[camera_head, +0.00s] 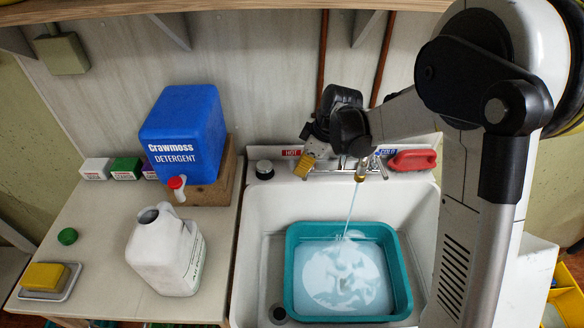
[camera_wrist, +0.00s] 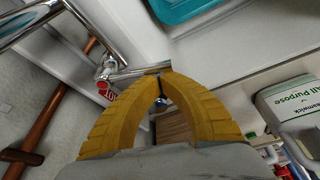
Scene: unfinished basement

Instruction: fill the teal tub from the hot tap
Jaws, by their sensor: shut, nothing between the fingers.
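The teal tub (camera_head: 292,275) sits in the white sink and holds pale water with white suds; its rim also shows in the wrist view (camera_wrist: 188,10). A thin stream runs from the tap spout (camera_head: 360,176) into the tub. The red HOT label (camera_head: 291,152) is on the wall behind the sink, left of the blue COLD label (camera_head: 387,152). My gripper (camera_head: 302,170) has yellow fingers, shut and empty, just below and right of the HOT label. In the wrist view my gripper (camera_wrist: 160,76) is beside chrome tap parts (camera_wrist: 108,70). The hot handle is largely hidden in the head view.
A blue detergent box (camera_head: 185,130) on a wooden block and a white jug (camera_head: 165,250) stand on the left counter. A yellow sponge (camera_head: 42,276) lies on a dish. A dark-topped jar (camera_head: 264,169) and red object (camera_head: 412,160) are on the sink ledge.

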